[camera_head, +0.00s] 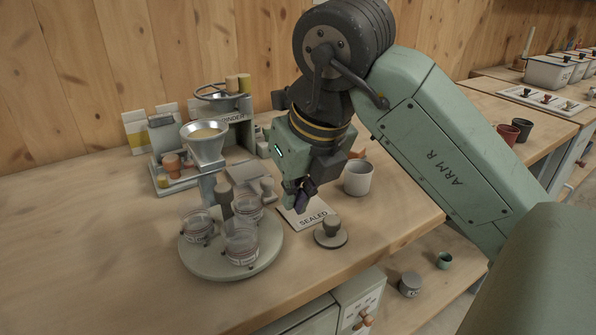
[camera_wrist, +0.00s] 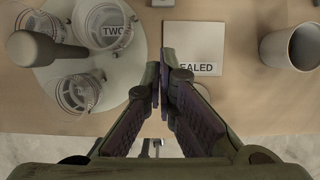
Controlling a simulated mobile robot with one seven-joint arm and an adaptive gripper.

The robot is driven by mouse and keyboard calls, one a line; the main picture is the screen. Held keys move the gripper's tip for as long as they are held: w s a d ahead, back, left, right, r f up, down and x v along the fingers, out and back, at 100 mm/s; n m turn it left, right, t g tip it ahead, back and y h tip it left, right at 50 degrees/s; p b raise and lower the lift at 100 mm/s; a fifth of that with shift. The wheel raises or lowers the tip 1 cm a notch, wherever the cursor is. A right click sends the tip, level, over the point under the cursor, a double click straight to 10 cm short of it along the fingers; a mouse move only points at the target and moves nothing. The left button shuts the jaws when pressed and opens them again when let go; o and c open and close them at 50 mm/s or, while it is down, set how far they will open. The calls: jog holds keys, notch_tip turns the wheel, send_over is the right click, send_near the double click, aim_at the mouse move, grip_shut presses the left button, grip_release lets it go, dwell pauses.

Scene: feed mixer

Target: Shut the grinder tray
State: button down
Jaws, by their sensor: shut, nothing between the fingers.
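My gripper (camera_head: 302,194) is in front and to the right of the grinder, pointing down above a card marked SEALED (camera_head: 300,219). In the wrist view the fingertips (camera_wrist: 160,75) are together with nothing between them, beside the card (camera_wrist: 192,50).
A round turntable (camera_head: 207,265) with several clear jars stands front left of my gripper. A silver funnel (camera_head: 204,148) rises behind it. A grey cup (camera_head: 357,178) stands right of my gripper, and a small knobbed disc (camera_head: 331,236) lies near the front edge.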

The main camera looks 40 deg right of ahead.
jog(key=shift+x, duration=1.05)
jog(key=shift+w+d+f+p, duration=0.1)
jog(key=shift+w+d+p, duration=0.1)
jog(key=shift+w, duration=0.5)
jog(key=shift+w+d+p, duration=0.1)
jog(key=shift+w+p, duration=0.15)
jog(key=shift+w, duration=0.45)
jog(key=shift+w+d+f+p, duration=0.1)
jog(key=shift+w+d+p, duration=0.1)
jog(key=shift+w, duration=0.45)
